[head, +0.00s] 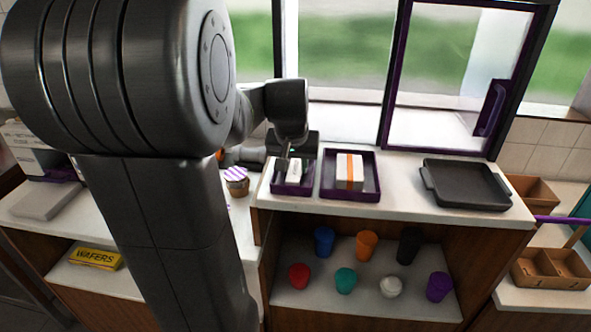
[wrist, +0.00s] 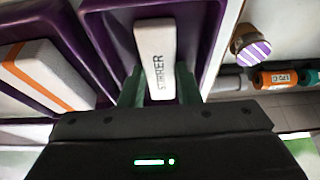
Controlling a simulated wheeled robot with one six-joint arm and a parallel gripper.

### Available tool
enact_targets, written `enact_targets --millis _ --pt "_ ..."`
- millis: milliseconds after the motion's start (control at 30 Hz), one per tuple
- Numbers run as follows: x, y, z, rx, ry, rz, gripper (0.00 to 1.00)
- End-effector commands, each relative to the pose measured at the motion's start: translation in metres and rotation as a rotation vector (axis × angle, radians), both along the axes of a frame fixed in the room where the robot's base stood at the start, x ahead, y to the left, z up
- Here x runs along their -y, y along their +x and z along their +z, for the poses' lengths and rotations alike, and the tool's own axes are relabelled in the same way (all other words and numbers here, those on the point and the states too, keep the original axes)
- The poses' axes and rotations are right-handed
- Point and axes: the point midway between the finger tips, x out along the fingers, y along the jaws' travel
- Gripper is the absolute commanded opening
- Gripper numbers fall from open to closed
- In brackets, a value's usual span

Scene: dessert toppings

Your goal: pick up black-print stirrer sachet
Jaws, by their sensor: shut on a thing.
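The black-print stirrer sachet (wrist: 155,52) is a white, narrow pack with "STIRRER" in black, lying in a purple tray (wrist: 98,40) in the wrist view. My gripper (wrist: 158,88) has its dark green fingers on either side of the sachet's near end, shut on it. In the head view the sachet (head: 295,169) shows small and white inside the left purple tray (head: 292,190). My gripper (head: 291,155) is over that tray there, and my wrist hides part of it.
A second purple tray (head: 348,196) holds a white pack with an orange stripe (head: 349,171), close beside. A black tray (head: 465,186) is at the counter's right. A striped-lid cup (head: 236,181) stands left. Several coloured cups fill the shelf below. The window frame rises behind.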

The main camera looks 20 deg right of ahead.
Motion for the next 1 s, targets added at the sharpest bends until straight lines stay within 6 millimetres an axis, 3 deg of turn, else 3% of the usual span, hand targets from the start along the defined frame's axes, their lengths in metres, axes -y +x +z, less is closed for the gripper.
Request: enact_targets --millis 267,700,1000 --pt "0.0 0.0 0.005 0.002 -0.001 0.0 0.09" --pt "0.0 0.0 0.083 0.003 -0.002 0.0 0.09" --pt "0.0 0.0 0.101 0.001 -0.001 0.0 0.09"
